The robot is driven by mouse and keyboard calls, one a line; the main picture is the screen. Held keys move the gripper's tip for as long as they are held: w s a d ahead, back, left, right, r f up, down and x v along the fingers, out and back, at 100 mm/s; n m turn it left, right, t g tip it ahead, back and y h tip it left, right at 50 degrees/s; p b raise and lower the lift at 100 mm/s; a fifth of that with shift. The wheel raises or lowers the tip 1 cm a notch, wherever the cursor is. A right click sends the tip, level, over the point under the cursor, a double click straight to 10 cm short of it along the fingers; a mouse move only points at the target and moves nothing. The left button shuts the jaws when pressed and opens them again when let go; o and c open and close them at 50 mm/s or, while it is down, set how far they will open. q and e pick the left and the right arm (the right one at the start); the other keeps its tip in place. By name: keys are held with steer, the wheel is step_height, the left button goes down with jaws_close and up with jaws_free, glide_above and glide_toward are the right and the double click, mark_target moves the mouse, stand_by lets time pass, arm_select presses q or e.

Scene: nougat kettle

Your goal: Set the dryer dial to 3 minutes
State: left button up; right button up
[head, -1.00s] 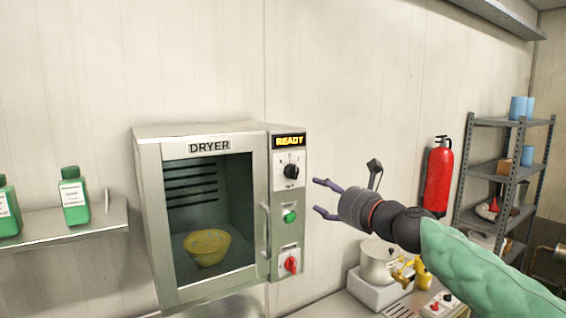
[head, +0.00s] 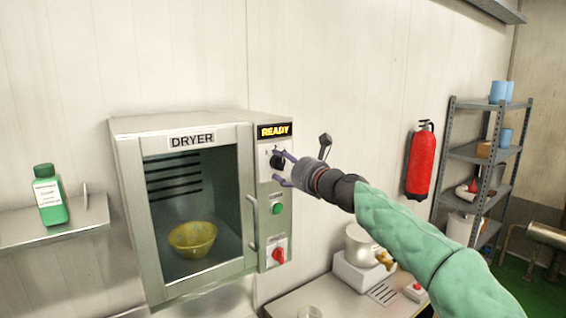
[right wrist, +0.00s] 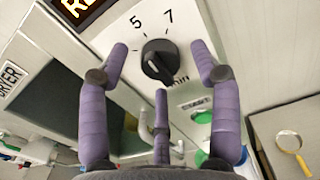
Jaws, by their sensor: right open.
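The dryer (head: 133,200) hangs on the wall with its display reading READY. A yellow bowl (head: 193,240) sits inside, behind the glass door. The black dryer dial (head: 276,161) is on the panel under the display. In the right wrist view the dial (right wrist: 160,62) shows between my fingers, with 5 and 7 printed above it; its exact setting is hard to tell. My right gripper (head: 283,169) is open, its purple fingers spread around the dial, holding nothing. Whether the fingers touch the panel is unclear. My left gripper is not in view.
Below the dial are a green button (head: 277,208) and a red switch (head: 279,255). The door handle (head: 252,222) stands left of them. A pot (head: 361,243) stands on the bench at lower right. A fire extinguisher (head: 421,162) hangs on the wall.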

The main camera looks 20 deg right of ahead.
steer(key=shift+w+a+f, duration=0.15)
steer(key=shift+w+a, duration=0.1)
steer(key=shift+w, duration=0.45)
steer(key=shift+s, duration=0.15)
steer(key=c, duration=1.2)
steer(key=shift+o, duration=0.2)
